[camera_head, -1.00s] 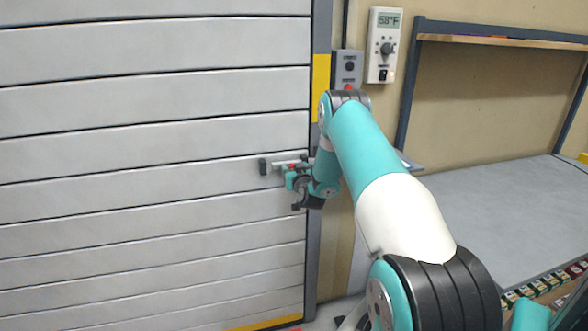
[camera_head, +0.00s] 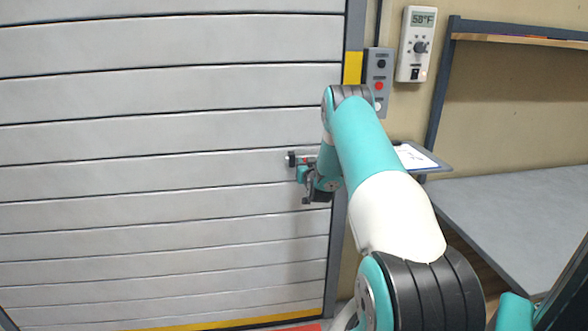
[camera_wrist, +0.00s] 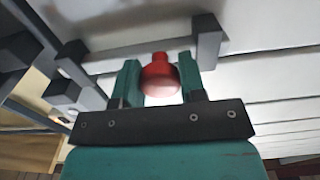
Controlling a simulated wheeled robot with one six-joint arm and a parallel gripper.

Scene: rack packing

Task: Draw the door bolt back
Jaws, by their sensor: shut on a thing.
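The door bolt (camera_head: 297,158) is a pale bar with a dark end block, lying across the shutter door (camera_head: 180,130) near its right edge. In the wrist view the bolt's grey bar (camera_wrist: 120,50) runs across behind my fingers, with a dark block at its right end. My gripper (camera_wrist: 160,80) is shut on the bolt's red knob (camera_wrist: 158,72), which sits between the two green fingers. In the head view my gripper (camera_head: 303,173) is at the bolt, and my arm hides the bolt's right part. Dark brackets (camera_wrist: 70,70) stand left of the fingers.
A grey button box (camera_head: 378,80) and a thermostat (camera_head: 416,45) are on the wall right of the door. A small shelf with paper (camera_head: 415,158) juts out behind my arm. A grey workbench (camera_head: 510,215) fills the right side.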

